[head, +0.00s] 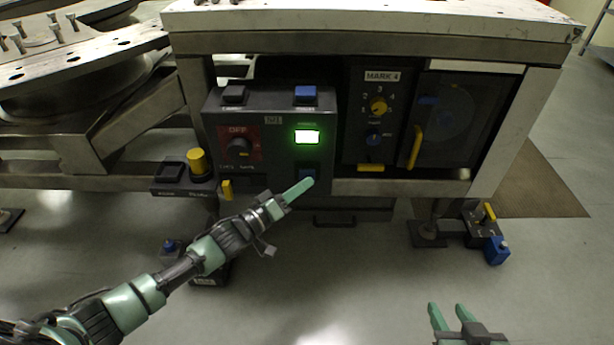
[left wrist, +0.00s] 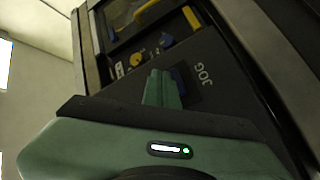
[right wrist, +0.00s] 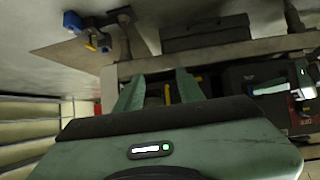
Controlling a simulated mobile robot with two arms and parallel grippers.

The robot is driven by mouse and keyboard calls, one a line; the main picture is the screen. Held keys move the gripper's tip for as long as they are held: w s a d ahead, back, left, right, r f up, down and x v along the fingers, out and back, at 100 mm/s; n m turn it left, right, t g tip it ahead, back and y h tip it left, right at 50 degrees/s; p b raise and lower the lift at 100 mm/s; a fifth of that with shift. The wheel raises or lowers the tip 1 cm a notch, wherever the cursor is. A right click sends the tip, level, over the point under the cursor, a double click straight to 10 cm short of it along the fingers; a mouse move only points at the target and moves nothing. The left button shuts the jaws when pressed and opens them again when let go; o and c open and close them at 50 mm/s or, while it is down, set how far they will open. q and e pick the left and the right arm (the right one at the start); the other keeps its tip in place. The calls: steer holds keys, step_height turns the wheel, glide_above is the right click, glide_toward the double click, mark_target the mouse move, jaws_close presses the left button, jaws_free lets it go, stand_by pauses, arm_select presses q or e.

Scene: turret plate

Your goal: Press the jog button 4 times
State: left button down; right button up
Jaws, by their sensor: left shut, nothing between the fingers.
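The jog button is a blue button (head: 308,174) low on the right of the dark control box. In the left wrist view the blue button (left wrist: 181,80) sits beside the JOG lettering, partly hidden by my fingers. My left gripper (head: 309,182) is shut and empty, with its tips at the button in the head view. In the left wrist view the closed fingers (left wrist: 160,86) overlap the button's edge; I cannot tell whether they touch it. My right gripper (head: 449,308) is open and empty over the floor at the lower right, well away from the box.
A yellow knob (head: 198,162) stands at left. A MARK 4 dial panel (head: 378,108) is at right.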

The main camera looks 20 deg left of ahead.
arm_select(q)
steer(key=shift+s+d+p, duration=0.2)
steer(key=shift+s+p, duration=0.25)
steer(key=shift+s, duration=0.15)
arm_select(e)
steer(key=shift+s+d+f+g+h, duration=0.15)
steer(key=shift+s+d+f+g, duration=0.1)
steer(key=shift+s+f+g, duration=0.4)
steer(key=shift+s+d+f+g+h, duration=0.2)
steer(key=shift+s+f+g, duration=0.25)
steer(key=shift+s, duration=0.35)
steer(key=shift+s+d+f+g+h, duration=0.15)
steer(key=shift+s+d+f+g, duration=0.2)
steer(key=shift+s+f, duration=0.3)
arm_select(q)
steer(key=shift+s, duration=0.1)
arm_select(e)
steer(key=shift+r, duration=0.15)
